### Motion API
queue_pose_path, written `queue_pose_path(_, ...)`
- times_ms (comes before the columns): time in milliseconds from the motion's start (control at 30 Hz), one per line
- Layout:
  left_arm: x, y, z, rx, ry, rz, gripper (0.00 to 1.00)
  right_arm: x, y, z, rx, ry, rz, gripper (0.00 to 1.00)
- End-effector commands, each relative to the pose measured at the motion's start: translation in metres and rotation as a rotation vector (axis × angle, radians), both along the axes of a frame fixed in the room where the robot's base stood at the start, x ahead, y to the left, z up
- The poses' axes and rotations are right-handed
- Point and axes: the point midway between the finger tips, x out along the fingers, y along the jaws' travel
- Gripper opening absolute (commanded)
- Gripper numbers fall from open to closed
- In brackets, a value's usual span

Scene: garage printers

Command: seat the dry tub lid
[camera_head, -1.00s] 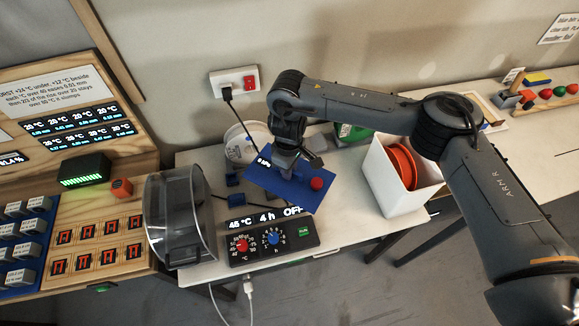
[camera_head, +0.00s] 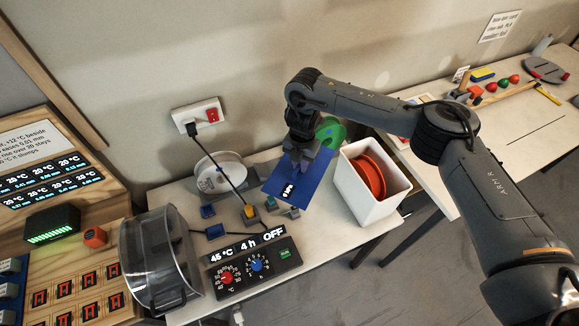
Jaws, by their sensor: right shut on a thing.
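The blue lid (camera_head: 316,182) is a flat panel with a small display reading "0 kPa". My right gripper (camera_head: 300,162) is shut on it from above and holds it near the back of the bench, just left of the tub. The lid looks tilted, and the gripper hides part of it. The white tub (camera_head: 374,207) is open at the top, with orange spools (camera_head: 368,175) inside. The lid is beside the tub, not over its opening. My left gripper is not in view.
A dryer with a clear cover (camera_head: 158,258) and control panel (camera_head: 254,266) stands at the front left. A white spool (camera_head: 218,172), small blue blocks and a yellow-topped piece (camera_head: 250,212) are left of the lid. A green spool (camera_head: 331,131) is behind. Bench in front of the tub is clear.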

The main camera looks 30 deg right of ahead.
Motion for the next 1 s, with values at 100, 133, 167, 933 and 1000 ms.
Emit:
queue_pose_path(100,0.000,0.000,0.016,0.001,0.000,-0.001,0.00,-0.004,-0.024,0.009,0.000,0.002,0.198,0.00)
queue_pose_path(133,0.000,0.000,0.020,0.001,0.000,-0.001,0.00,-0.005,-0.030,0.010,0.001,0.002,0.249,0.00)
queue_pose_path(167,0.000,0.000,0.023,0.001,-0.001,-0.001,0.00,-0.006,-0.036,0.011,0.001,0.002,0.300,0.00)
queue_pose_path(933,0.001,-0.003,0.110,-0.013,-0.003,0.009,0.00,-0.103,-0.224,0.041,0.001,0.001,0.882,0.00)
queue_pose_path(1000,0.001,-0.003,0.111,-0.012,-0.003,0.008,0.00,-0.105,-0.229,0.042,0.000,0.000,0.884,0.00)
